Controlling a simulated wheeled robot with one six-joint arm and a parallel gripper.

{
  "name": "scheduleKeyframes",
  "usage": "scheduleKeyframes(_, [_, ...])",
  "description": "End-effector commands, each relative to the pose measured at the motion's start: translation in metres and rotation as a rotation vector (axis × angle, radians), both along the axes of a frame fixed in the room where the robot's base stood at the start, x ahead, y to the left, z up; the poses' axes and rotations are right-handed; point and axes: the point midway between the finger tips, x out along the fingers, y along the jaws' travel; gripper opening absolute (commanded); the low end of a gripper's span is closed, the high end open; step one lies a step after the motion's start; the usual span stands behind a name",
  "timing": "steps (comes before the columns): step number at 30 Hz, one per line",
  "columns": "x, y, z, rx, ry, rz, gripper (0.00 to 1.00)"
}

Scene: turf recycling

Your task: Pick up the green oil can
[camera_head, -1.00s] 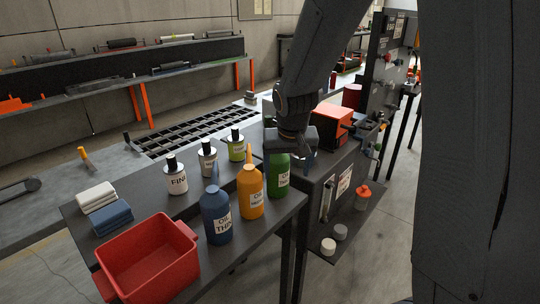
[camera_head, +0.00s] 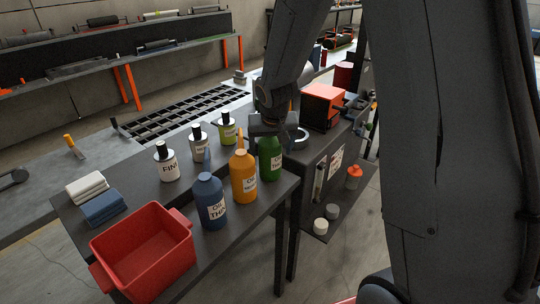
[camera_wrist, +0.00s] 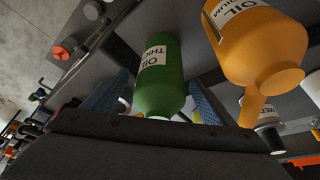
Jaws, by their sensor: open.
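The green oil can (camera_head: 270,160) stands upright on the dark bench at the right end of a row of bottles. Its label, partly seen in the head view, reads "OIL THICK" in the wrist view, where the can (camera_wrist: 160,75) sits between two blue finger pads. My gripper (camera_wrist: 155,100) is open, with one pad on each side of the can's upper part. In the head view my gripper (camera_head: 270,127) is at the can's top and hides its cap. I cannot tell whether the pads touch the can.
An orange oil bottle (camera_head: 244,178) with a long spout stands close beside the green can; in the wrist view it is just right of the right pad. A blue bottle (camera_head: 211,203), several smaller bottles, folded cloths (camera_head: 104,208) and a red crate (camera_head: 143,250) share the bench.

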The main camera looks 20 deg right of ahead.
Motion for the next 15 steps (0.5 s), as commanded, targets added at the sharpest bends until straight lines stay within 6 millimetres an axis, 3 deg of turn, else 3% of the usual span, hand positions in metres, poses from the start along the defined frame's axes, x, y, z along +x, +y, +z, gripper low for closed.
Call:
scheduleKeyframes(7, [0.01,0.0,-0.027,0.001,0.001,-0.001,0.78])
scheduleKeyframes(15, [0.012,-0.001,-0.03,0.001,-0.001,-0.002,0.78])
